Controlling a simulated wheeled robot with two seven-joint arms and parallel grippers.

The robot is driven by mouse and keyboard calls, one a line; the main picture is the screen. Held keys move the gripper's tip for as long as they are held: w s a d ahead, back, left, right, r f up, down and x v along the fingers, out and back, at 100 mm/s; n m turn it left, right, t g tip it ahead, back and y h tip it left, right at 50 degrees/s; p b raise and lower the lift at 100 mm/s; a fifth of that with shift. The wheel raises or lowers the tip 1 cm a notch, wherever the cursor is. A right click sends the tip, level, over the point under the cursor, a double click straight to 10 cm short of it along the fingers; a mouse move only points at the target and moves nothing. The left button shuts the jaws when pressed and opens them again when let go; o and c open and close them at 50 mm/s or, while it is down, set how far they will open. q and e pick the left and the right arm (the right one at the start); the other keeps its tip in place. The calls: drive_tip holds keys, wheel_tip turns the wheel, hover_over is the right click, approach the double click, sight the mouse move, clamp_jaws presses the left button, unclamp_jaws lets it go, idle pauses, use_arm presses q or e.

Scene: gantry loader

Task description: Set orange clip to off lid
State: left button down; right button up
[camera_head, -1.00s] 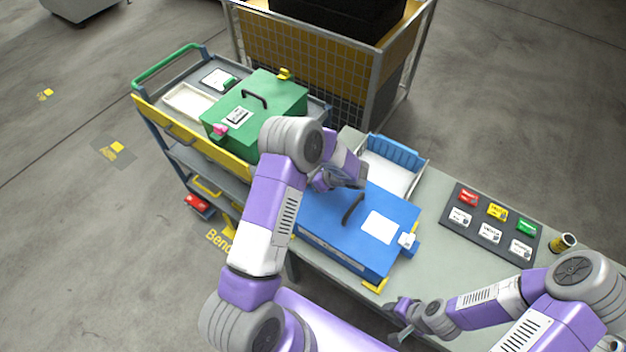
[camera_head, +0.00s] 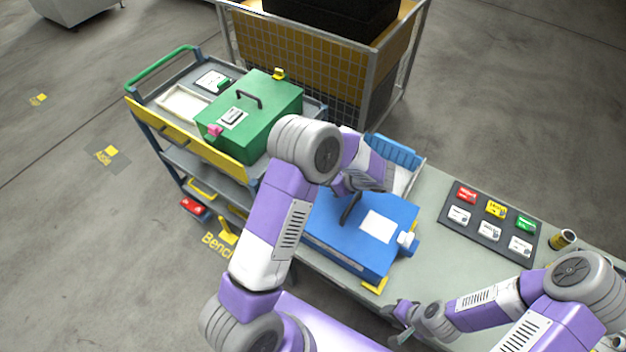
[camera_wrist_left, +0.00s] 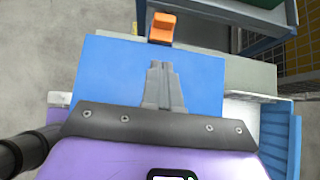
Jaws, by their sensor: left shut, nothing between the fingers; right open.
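The blue box (camera_head: 345,245) with its closed lid, dark handle and white label lies on the grey bench. In the left wrist view its blue lid (camera_wrist_left: 110,80) fills the middle. An orange clip (camera_wrist_left: 161,28) stands at the lid's far edge there; in the head view my left arm hides that end. My left gripper (camera_wrist_left: 160,66) is shut and empty over the lid, apart from the clip. It also shows in the head view (camera_head: 372,184), near the handle. My right gripper (camera_head: 398,326) is open at the bench's front edge, away from the box.
A white clip (camera_head: 407,240) sits at the box's right end. A dark board (camera_head: 478,232) with several coloured and white tags lies to the right. A cart carries a green box (camera_head: 270,112). A blue-edged tray (camera_head: 394,150) and a mesh cage (camera_head: 400,88) stand behind.

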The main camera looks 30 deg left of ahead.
use_arm(q)
drive_tip(key=v, duration=0.3)
drive_tip(key=shift+d+r, duration=0.3)
idle(0.3)
